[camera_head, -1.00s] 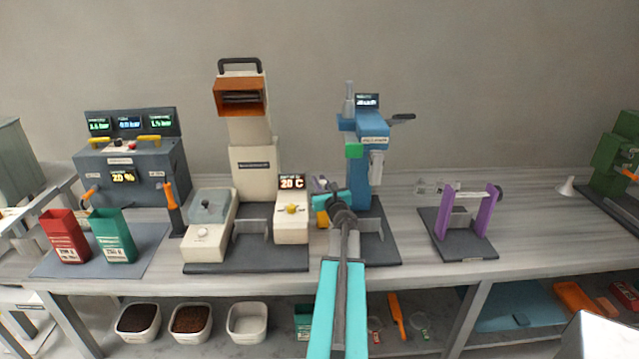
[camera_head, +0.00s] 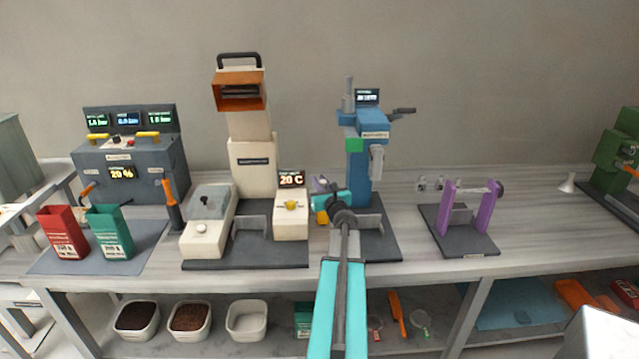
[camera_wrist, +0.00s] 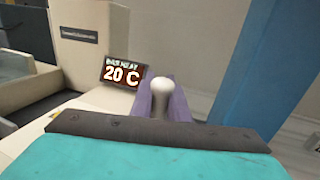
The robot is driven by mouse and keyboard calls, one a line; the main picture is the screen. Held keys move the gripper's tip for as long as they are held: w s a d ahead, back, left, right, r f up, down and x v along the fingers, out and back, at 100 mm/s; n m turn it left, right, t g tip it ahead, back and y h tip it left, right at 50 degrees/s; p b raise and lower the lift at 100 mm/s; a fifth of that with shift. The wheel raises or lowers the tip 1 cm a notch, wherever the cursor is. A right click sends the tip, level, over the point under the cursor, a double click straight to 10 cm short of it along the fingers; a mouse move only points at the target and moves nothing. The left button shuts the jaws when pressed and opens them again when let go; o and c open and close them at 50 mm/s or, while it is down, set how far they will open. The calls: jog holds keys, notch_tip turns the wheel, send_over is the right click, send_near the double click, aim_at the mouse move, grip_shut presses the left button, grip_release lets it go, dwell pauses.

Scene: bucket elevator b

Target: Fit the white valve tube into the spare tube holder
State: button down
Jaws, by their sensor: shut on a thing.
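My gripper (camera_head: 322,184) is in front of the blue machine (camera_head: 362,165), left of its column, at the end of my teal arm. In the wrist view, purple finger-like pieces of my gripper (camera_wrist: 163,97) close around a white, round-ended piece (camera_wrist: 163,88). It looks like the end of the white valve tube; the rest of it is hidden. A light grey-white cylinder (camera_head: 376,162) hangs at the right of the blue machine. I cannot tell for sure which part is the spare tube holder; small grey fittings (camera_head: 430,184) stand behind the purple-posted stand (camera_head: 450,210).
The cream machine (camera_head: 252,165) with a 20 C display (camera_head: 291,180) stands close left of my gripper. The grey-blue control box (camera_head: 130,160) and red and green bags are farther left. The bench (camera_head: 410,190) is clear between the blue machine and purple-posted stand.

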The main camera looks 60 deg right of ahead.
jog(key=shift+f+b, duration=1)
jog(key=shift+f, duration=0.05)
jog(key=c, duration=1.6)
grip_release()
jog(key=shift+s, duration=0.1)
jog(key=v, duration=1.1)
jog(key=shift+s+a+r, duration=0.15)
jog(key=shift+s, duration=0.1)
jog(key=shift+s+a+p, duration=0.1)
jog(key=shift+p, duration=0.3)
jog(key=s+a+p, duration=0.1)
jog(key=p, duration=0.2)
